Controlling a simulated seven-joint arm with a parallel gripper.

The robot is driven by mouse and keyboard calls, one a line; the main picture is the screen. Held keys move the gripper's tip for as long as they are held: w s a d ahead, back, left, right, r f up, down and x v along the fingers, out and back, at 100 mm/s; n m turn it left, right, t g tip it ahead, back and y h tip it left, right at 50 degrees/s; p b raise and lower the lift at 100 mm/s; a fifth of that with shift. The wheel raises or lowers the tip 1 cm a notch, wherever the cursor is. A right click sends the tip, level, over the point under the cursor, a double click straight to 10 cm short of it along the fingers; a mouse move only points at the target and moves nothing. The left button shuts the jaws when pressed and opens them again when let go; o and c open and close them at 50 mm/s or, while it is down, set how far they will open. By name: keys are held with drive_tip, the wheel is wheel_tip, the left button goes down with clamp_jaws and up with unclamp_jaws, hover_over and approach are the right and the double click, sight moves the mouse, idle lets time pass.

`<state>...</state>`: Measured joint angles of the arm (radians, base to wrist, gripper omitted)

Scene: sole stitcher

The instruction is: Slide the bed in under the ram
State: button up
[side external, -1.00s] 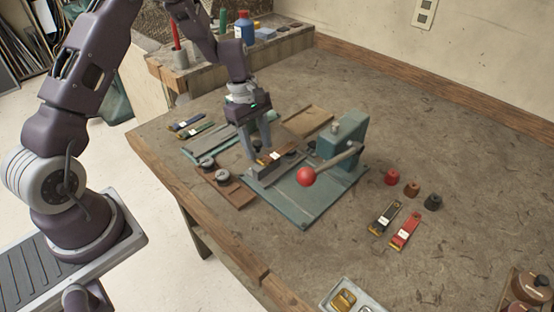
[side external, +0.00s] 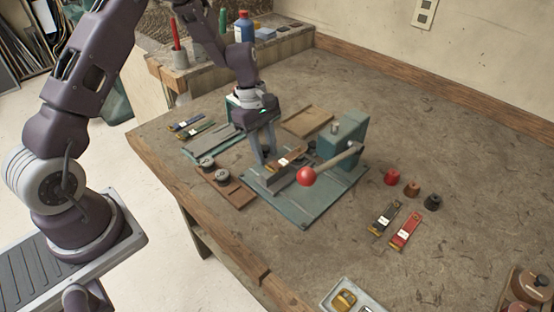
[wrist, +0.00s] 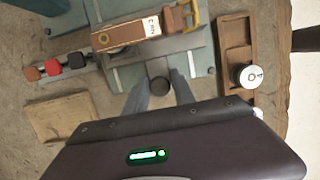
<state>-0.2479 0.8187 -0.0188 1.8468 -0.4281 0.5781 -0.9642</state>
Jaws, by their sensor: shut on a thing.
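The stitcher has a teal base plate (side external: 310,208) and a teal upright head (side external: 342,138) with a lever ending in a red ball (side external: 307,177). The ram under the head is not clearly visible. My gripper (side external: 264,155) is at the bed's rear side. In the wrist view my gripper (wrist: 160,95) is shut on the bed's dark knob (wrist: 160,86).
A brown rack (side external: 228,188) with round metal pieces lies left of the base. A wooden tray (side external: 307,121) lies behind. Several labelled strips and a red spool (side external: 392,177) with other spools lie to the right. The table at the back right is clear.

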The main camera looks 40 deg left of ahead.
sight(293, 175)
drive_tip(key=shift+d, duration=0.6)
drive_tip(key=shift+d, duration=4)
drive_tip(key=o, duration=0.8)
drive_tip(key=shift+d+v, duration=0.25)
drive_tip(key=shift+v, duration=0.8)
drive_tip(key=shift+d+v, duration=0.25)
drive_tip(key=shift+v, duration=0.8)
drive_tip(key=shift+d+v, duration=0.25)
drive_tip(key=shift+v, duration=0.8)
drive_tip(key=shift+r, duration=0.2)
